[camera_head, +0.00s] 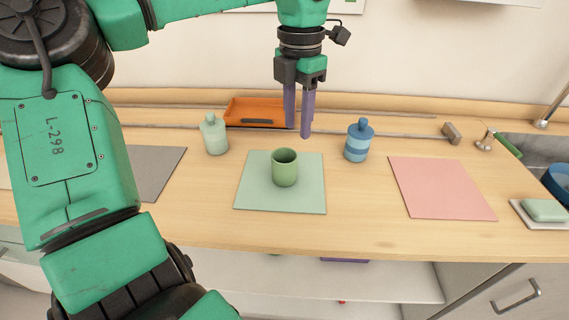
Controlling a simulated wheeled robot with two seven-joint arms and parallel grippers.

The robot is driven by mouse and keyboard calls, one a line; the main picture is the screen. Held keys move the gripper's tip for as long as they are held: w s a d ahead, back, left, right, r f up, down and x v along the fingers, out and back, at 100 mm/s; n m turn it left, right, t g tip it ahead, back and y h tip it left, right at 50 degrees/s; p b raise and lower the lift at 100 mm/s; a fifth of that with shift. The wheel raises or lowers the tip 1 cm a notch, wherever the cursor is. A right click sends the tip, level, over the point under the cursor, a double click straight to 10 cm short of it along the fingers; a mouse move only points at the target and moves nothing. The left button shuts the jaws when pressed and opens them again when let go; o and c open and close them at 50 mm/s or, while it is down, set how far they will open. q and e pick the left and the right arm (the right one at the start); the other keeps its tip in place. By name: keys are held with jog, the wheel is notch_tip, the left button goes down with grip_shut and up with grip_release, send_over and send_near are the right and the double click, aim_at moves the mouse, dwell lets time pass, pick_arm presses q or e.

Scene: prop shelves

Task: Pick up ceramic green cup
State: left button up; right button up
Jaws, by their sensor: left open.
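The green ceramic cup (285,169) stands upright on a pale green mat (253,200) in the middle of the wooden counter. My left gripper (298,130) hangs with its purple fingers pointing down, above and slightly right of the cup. Its fingers are apart with nothing between them, and it does not touch the cup. My right gripper is not in the head view.
A pale green bottle (214,136) stands left of the cup and a blue bottle (358,141) right of it. An orange tray (257,112) lies behind. A pink mat (440,188) is bare; a soap bar (545,210) sits near the sink.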

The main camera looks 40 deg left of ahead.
aim_at(291, 183)
pick_arm(q)
jog(key=f, duration=0.4)
jog(key=f+p, duration=0.1)
jog(key=f, duration=0.9)
jog(key=shift+s+a, duration=0.25)
jog(key=shift+a, duration=0.1)
jog(key=shift+r, duration=0.1)
grip_shut()
dwell(0.3)
